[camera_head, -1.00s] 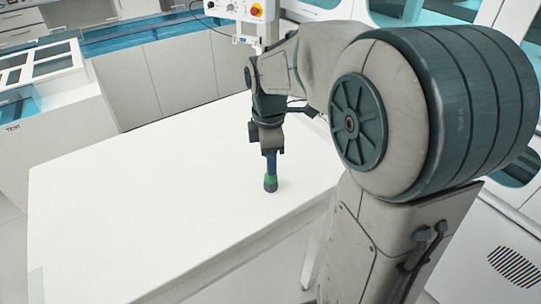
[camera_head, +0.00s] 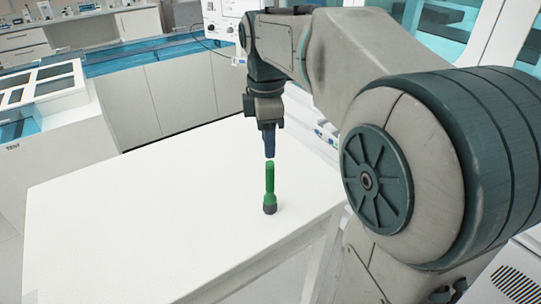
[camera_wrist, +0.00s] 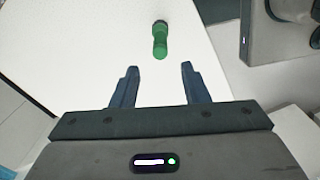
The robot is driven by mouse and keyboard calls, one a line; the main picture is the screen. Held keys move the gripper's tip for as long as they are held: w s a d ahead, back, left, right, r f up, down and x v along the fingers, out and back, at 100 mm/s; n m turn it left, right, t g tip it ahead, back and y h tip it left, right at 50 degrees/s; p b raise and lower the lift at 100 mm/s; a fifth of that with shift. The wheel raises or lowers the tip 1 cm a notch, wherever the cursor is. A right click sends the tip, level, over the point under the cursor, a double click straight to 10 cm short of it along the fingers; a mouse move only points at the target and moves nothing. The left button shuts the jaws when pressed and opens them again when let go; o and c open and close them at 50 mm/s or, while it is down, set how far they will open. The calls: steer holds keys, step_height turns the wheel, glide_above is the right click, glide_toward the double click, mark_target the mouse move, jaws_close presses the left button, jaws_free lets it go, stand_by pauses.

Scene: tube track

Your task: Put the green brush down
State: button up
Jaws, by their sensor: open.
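The green brush (camera_head: 270,180) stands upright on the white table (camera_head: 150,215), its dark, wider end down on the tabletop. In the wrist view the brush (camera_wrist: 160,42) shows beyond the fingertips, roughly in line with the gap between them. My gripper (camera_head: 269,156) is just above the top of the brush, pointing down, and apart from it. In the wrist view my gripper (camera_wrist: 159,68) has its two blue fingers spread with nothing between them.
The table is bare around the brush, with wide free room to the left. The table's front edge (camera_head: 290,245) runs close to the brush. A white control box (camera_head: 228,20) stands behind my arm, and a white cabinet with a framed top (camera_head: 45,85) is at the left.

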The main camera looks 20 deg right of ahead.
steer(key=s+f+m+t, duration=0.3)
steer(key=s+f+m, duration=0.8)
steer(key=s+m, duration=0.3)
steer(key=shift+s+d+f+m, duration=0.15)
steer(key=shift+f+m, duration=0.05)
steer(key=shift+m, duration=0.9)
steer(key=shift+c, duration=0.5)
steer(key=shift+d, duration=0.1)
